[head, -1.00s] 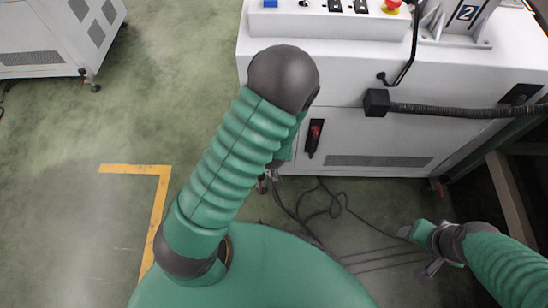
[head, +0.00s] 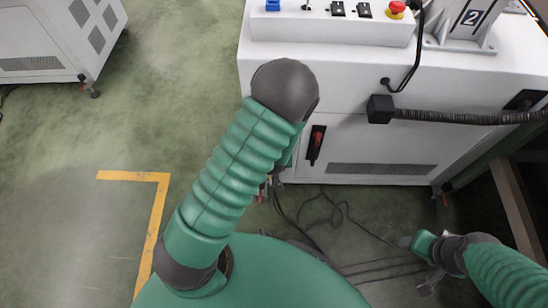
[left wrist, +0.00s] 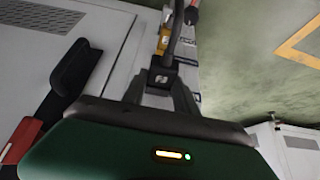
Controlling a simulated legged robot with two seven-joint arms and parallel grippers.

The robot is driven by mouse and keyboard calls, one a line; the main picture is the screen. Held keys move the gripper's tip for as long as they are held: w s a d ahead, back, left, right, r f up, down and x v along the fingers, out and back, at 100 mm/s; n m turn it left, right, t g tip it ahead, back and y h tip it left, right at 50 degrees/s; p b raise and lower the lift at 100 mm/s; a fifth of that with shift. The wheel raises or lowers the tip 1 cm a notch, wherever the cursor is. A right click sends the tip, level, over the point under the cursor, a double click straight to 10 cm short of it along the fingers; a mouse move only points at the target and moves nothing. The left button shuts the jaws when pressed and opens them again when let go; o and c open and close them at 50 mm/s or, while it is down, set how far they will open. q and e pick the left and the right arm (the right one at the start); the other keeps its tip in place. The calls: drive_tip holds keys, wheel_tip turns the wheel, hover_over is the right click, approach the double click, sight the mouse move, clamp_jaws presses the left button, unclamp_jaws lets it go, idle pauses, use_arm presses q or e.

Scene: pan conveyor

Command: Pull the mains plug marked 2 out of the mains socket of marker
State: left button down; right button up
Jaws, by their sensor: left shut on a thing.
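A black mains plug (left wrist: 162,79) with a white mark, too small to read surely, sits between the fingers of my left gripper (left wrist: 160,90) in the left wrist view. The gripper is shut on it, and a dark cable rises from the plug. A pale strip (left wrist: 187,65) with coloured parts lies behind the plug; I cannot tell whether the plug is in a socket. In the head view my left gripper is hidden behind my own arm. My right gripper (head: 431,280) hangs low at the right; its finger opening is unclear.
Loose dark cables (head: 325,215) lie on the green floor. The floor at left is clear around a yellow line (head: 157,215).

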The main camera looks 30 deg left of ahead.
use_arm(q)
drive_tip(key=c, duration=0.9)
unclamp_jaws()
drive_tip(key=shift+r, duration=0.1)
